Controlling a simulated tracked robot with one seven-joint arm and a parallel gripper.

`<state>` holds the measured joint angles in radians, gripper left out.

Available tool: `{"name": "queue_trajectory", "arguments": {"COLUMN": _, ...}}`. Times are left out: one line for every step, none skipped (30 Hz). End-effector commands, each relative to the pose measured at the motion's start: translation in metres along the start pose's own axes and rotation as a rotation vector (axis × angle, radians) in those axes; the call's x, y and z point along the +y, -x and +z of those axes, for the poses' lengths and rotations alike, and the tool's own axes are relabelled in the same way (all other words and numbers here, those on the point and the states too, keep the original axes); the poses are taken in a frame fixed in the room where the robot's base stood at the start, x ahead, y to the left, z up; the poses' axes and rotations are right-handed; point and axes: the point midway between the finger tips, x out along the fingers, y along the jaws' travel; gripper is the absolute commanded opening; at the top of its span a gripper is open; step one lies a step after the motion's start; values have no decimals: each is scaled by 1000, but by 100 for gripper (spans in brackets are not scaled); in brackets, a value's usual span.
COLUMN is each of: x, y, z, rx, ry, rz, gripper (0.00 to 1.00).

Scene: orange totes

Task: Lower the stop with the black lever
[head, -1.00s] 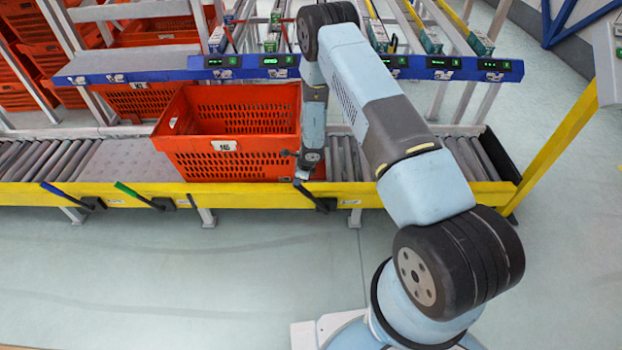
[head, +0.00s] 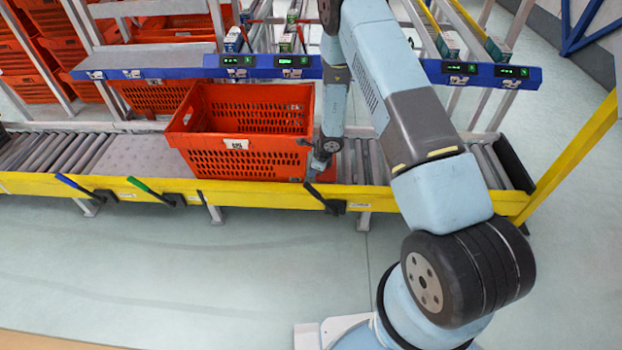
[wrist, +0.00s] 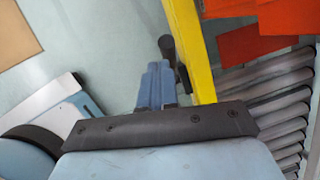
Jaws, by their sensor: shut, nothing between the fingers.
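The black lever (head: 322,198) sits on the yellow front rail of the conveyor, below the right end of the orange tote (head: 240,165). Its handle slants up and left in the head view. In the wrist view the lever (wrist: 167,48) shows just beyond my fingertips, beside the yellow rail. My gripper (head: 314,176) is shut and empty, close above the lever's upper end. It also shows in the wrist view (wrist: 155,68). I cannot tell whether it touches the lever. I cannot make out the stop for certain; an orange-red flat piece (wrist: 240,46) shows over the rollers.
A blue lever (head: 74,185) and a green lever (head: 145,188) sit further left on the yellow rail (head: 240,191). Bare rollers (head: 488,165) lie to the right. A blue shelf edge with displays (head: 290,66) runs behind the tote. The floor in front is clear.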

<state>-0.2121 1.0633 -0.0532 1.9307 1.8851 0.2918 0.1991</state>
Motion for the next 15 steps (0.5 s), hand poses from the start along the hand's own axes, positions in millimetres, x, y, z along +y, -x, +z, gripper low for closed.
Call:
{"name": "queue_trajectory", "arguments": {"x": 0, "y": 9, "z": 3, "rx": -1, "ry": 1, "rz": -2, "gripper": 0}}
{"name": "queue_trajectory", "arguments": {"x": 0, "y": 14, "z": 5, "rx": -1, "ry": 1, "rz": -2, "gripper": 0}}
{"name": "queue_trajectory", "arguments": {"x": 0, "y": 20, "z": 7, "rx": -1, "ry": 1, "rz": -1, "gripper": 0}}
{"name": "queue_trajectory", "arguments": {"x": 0, "y": 24, "z": 8, "rx": -1, "ry": 1, "rz": -2, "gripper": 0}}
{"name": "queue_trajectory", "arguments": {"x": 1, "y": 28, "z": 10, "rx": 0, "ry": 1, "rz": -1, "gripper": 0}}
{"name": "queue_trajectory", "arguments": {"x": 1, "y": 32, "z": 11, "rx": 0, "ry": 1, "rz": -1, "gripper": 0}}
{"name": "queue_trajectory", "arguments": {"x": 1, "y": 36, "z": 12, "rx": 0, "ry": 1, "rz": -2, "gripper": 0}}
{"name": "queue_trajectory", "arguments": {"x": 1, "y": 39, "z": 13, "rx": 0, "ry": 1, "rz": -2, "gripper": 0}}
{"name": "queue_trajectory", "arguments": {"x": 1, "y": 43, "z": 14, "rx": 0, "ry": 0, "rz": -2, "gripper": 0}}
{"name": "queue_trajectory", "arguments": {"x": 1, "y": 45, "z": 14, "rx": 1, "ry": 0, "rz": -2, "gripper": 0}}
{"name": "queue_trajectory", "arguments": {"x": 1, "y": 47, "z": 15, "rx": 1, "ry": 0, "rz": -2, "gripper": 0}}
{"name": "queue_trajectory", "arguments": {"x": 2, "y": 50, "z": 16, "rx": 1, "ry": 0, "rz": -2, "gripper": 0}}
{"name": "queue_trajectory", "arguments": {"x": 2, "y": 51, "z": 16, "rx": 1, "ry": -1, "rz": -1, "gripper": 0}}
{"name": "queue_trajectory", "arguments": {"x": 2, "y": 52, "z": 17, "rx": 1, "ry": -1, "rz": -1, "gripper": 0}}
{"name": "queue_trajectory", "arguments": {"x": 2, "y": 53, "z": 17, "rx": 2, "ry": -1, "rz": -1, "gripper": 0}}
